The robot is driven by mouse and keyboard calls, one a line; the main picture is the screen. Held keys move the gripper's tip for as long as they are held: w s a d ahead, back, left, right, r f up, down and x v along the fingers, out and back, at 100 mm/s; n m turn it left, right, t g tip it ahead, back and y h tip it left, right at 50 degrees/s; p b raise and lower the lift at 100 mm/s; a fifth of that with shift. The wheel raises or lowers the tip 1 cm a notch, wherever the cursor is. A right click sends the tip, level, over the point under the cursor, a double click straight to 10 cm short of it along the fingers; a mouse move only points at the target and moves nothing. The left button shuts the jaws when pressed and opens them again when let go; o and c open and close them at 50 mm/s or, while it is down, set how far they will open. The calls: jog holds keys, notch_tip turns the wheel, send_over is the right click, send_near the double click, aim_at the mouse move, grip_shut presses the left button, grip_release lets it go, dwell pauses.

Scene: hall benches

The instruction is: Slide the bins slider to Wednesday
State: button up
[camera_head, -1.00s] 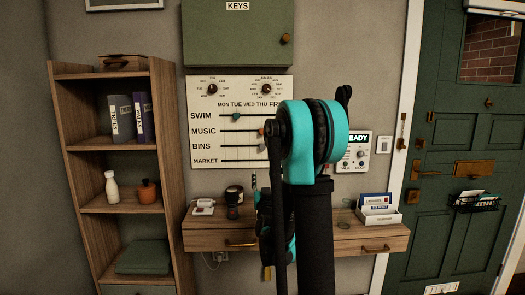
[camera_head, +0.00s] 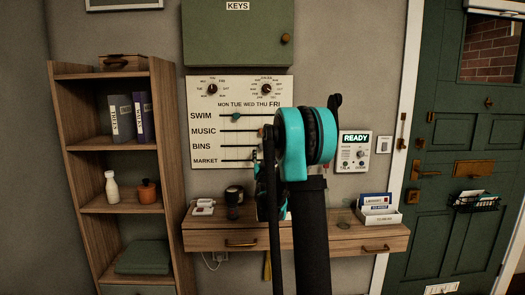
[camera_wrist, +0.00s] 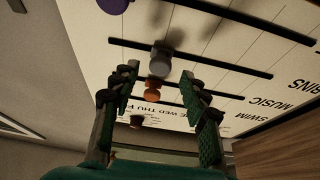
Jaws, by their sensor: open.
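The slider board (camera_head: 205,105) hangs on the wall with rows SWIM, MUSIC, BINS and MARKET. The BINS slot (camera_head: 228,146) shows at its left part; my arm hides its right part and knob in the head view. In the wrist view the board is upside down. There a grey knob (camera_wrist: 160,60) sits on the slot in line with BINS. My gripper (camera_wrist: 161,76) is open, its two fingers apart, with the grey knob near and between the fingertips. I cannot tell whether they touch it. The day names (camera_head: 248,104) run along the top, MON to FRI.
An orange MUSIC knob (camera_wrist: 153,90) shows between the fingers, and a purple knob (camera_wrist: 113,5) lies on the other side. The SWIM knob (camera_head: 236,116) is teal. A wooden shelf (camera_head: 240,226) below the board holds small items. A green key cabinet (camera_head: 225,35) hangs above.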

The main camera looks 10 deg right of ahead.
aim_at(262, 147)
jog(key=shift+x, duration=1.45)
grip_shut()
